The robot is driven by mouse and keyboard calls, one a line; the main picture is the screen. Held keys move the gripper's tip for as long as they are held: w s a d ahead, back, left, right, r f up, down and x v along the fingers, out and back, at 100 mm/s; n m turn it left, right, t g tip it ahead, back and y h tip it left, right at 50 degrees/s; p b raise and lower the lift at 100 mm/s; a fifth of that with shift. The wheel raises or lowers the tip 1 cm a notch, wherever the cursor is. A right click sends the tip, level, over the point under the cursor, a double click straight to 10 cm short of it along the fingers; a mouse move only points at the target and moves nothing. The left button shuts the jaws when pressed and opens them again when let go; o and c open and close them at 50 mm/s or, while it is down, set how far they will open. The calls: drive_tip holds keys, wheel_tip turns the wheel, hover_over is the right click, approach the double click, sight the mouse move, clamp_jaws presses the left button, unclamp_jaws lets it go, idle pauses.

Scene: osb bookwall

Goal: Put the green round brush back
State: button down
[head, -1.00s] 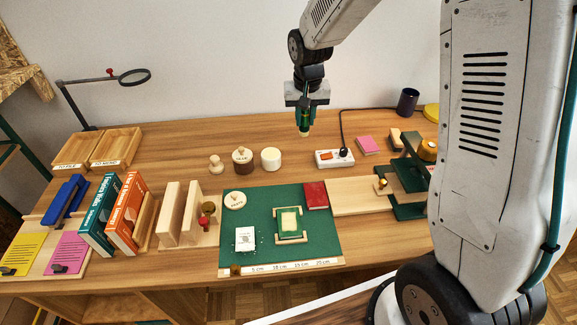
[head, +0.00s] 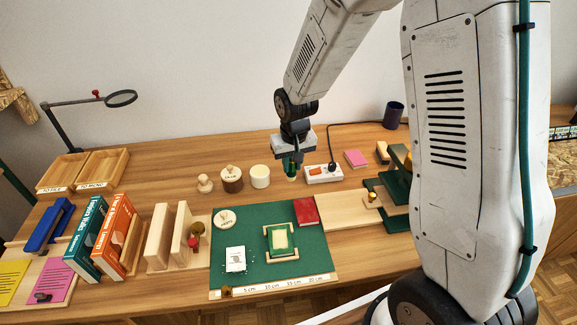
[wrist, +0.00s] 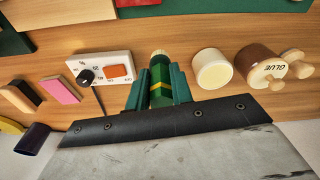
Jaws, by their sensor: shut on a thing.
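The green round brush (wrist: 160,84) is a small green cylinder with yellow bands and a pale end. My gripper (wrist: 157,86) is shut on it, with one teal finger on each side. In the head view my gripper (head: 291,164) points down over the back of the desk, and the brush's pale lower end (head: 291,178) shows below the fingers. It is between the cream pot (head: 260,176) and the white switch box (head: 323,173). I cannot tell whether the brush touches the desk. The gripper hides part of the brush.
A brown glue pot (head: 232,180) and a wooden knobbed piece (head: 205,184) stand left of the cream pot. A pink block (head: 356,158) and a dark cup (head: 393,115) are to the right. A green mat (head: 233,269) lies in front; bare desk separates it from the pots.

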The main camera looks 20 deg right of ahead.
drive_tip(key=shift+w+d+f, duration=0.1)
drive_tip(key=shift+w+f, duration=1.65)
drive_tip(key=shift+f, duration=0.15)
drive_tip(key=shift+f, duration=0.15)
drive_tip(key=c, duration=1.2)
unclamp_jaws()
drive_tip(key=shift+c, duration=0.2)
